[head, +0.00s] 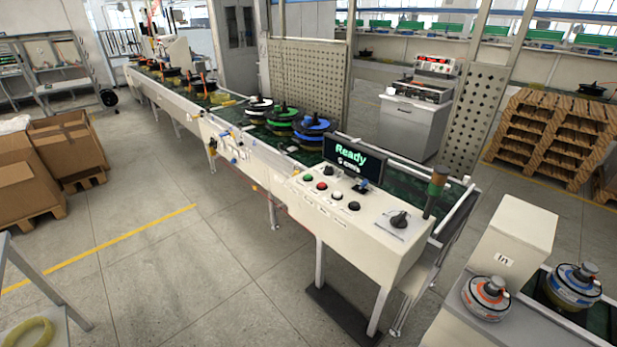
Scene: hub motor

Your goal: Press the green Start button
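The green Start button (308,177) is a small round button at the upper left of the white control panel (374,228). A red button (321,186) sits just to its right. A black screen (352,160) behind the buttons reads "Ready" in green. Nothing covers the green button. Neither of my grippers shows in the head view.
Black buttons and a rotary knob (398,219) share the panel. A conveyor line (232,150) with hub motors runs to the back left. Cardboard boxes (62,143) stand at left, wooden pallets (553,133) at right. The floor left of the panel is clear.

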